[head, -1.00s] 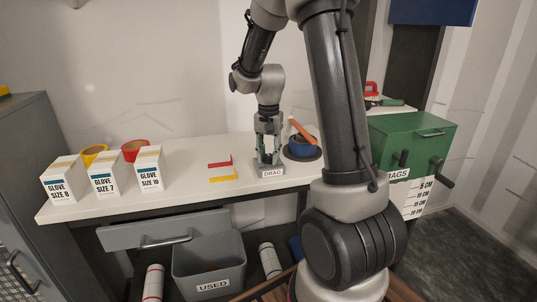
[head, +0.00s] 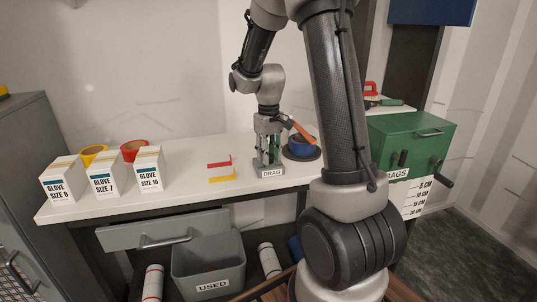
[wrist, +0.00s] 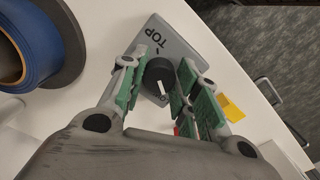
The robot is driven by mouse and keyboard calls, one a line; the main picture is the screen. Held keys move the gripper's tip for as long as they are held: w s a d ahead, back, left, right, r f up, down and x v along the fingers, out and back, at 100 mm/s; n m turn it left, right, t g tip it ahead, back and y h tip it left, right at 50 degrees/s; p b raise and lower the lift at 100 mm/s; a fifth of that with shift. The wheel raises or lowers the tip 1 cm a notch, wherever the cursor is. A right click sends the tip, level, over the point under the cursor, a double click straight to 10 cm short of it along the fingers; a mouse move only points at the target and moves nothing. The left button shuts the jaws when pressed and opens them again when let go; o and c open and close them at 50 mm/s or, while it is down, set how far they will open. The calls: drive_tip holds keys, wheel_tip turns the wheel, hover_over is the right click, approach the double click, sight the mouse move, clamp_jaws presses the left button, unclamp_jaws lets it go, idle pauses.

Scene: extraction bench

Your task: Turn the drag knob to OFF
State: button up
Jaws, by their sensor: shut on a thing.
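The drag knob (wrist: 160,77) is a small round dark knob with a white pointer line, set on a grey block. The block (head: 271,174) stands at the bench's front edge and is labelled DRAG. In the wrist view, the letters TOP show on the block (wrist: 180,38); other lettering near the knob is partly hidden. My gripper (head: 268,158) points down over the block, and its green-padded fingers (wrist: 159,82) are shut on the knob, one on either side. The pointer line points toward the lower part of the wrist picture. The fingers hide the knob in the head view.
A blue roll (head: 302,146) on a dark base stands close to the right of my gripper, with an orange bar (head: 304,132) above it. A red and yellow item (head: 221,171) lies to the left. Glove boxes (head: 104,174) stand further left. Bare bench lies between.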

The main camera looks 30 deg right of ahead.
drive_tip(key=n, duration=0.4)
drive_tip(key=shift+n, duration=0.3)
drive_tip(key=n, duration=0.3)
drive_tip(key=shift+w+d+n, duration=0.1)
drive_tip(key=shift+n, duration=0.2)
drive_tip(key=n, duration=0.3)
drive_tip(key=shift+n, duration=2.1)
drive_tip(key=o, duration=1)
drive_tip(key=shift+r, duration=0.1)
